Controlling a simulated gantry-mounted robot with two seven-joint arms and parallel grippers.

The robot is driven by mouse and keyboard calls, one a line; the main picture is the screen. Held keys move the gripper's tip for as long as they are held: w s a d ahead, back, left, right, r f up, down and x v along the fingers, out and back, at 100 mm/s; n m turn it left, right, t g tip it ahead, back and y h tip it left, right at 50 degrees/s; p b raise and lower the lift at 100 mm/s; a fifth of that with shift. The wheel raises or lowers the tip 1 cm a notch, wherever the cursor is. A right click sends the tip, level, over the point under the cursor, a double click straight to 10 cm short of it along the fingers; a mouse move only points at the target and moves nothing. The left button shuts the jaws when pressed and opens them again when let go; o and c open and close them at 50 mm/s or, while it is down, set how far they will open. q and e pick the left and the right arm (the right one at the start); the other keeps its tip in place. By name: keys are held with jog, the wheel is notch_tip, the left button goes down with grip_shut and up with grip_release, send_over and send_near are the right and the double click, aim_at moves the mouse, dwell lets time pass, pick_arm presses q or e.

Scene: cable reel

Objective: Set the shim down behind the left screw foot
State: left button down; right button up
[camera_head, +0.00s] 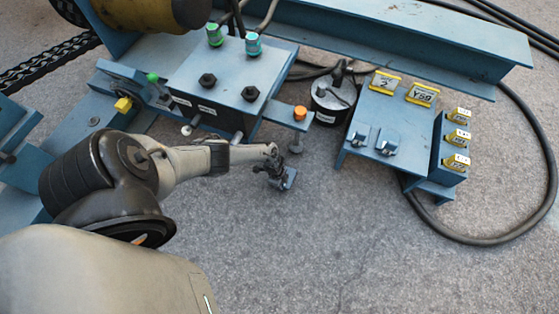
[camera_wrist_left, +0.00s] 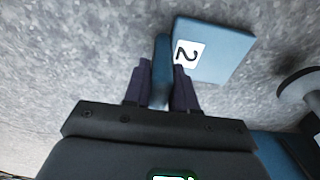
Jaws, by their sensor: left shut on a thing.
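The shim is a small blue block with a white label marked 2; it shows in the left wrist view (camera_wrist_left: 228,55) and small in the head view (camera_head: 289,181). My left gripper (camera_head: 274,168) is shut on its narrow tab, and the fingers also show in the wrist view (camera_wrist_left: 162,88). I cannot tell whether the shim touches the floor. A screw foot (camera_head: 296,145) stands under an orange knob (camera_head: 300,113), just behind the gripper. A round grey foot shows at the right edge of the wrist view (camera_wrist_left: 300,90). My right gripper is out of view.
A blue reel stand block (camera_head: 225,75) with bolts and knobs stands behind my left arm. A dark round canister (camera_head: 333,98) and a blue bench (camera_head: 385,125) with yellow tags stand to the right. A black cable (camera_head: 535,205) loops at far right. The front floor is clear.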

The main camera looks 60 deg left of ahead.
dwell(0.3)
pick_arm(q)
jog(key=c, duration=1.4)
grip_release()
jog(key=shift+a+f, duration=0.1)
jog(key=shift+f, duration=0.1)
jog(key=o, duration=0.5)
jog(key=shift+r, duration=0.1)
